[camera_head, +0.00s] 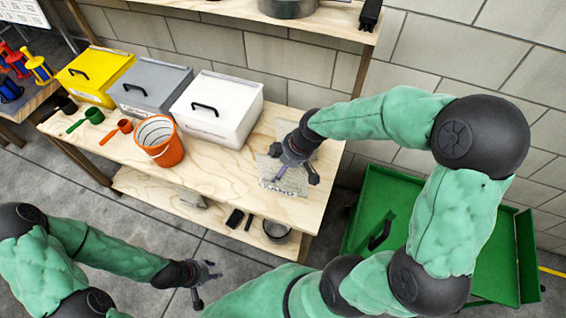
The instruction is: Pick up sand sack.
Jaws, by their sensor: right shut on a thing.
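The sand sack (287,180) is a light, pale sack with dark "SAND" lettering on its near end. It lies at the right end of the wooden table (222,205). My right gripper (295,172) reaches over it from the right, pointing down, with its fingers shut on the sack. The gripper hides part of the sack. I cannot tell whether the sack is lifted off the table. My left gripper (206,285) is open and empty, low at the front and apart from the table.
White (216,108), grey (150,83) and yellow (94,75) lidded boxes stand along the table's back. An orange bucket (159,142) and orange (117,131) and green (87,120) scoops sit left of the sack. A green cart (385,215) stands at the right.

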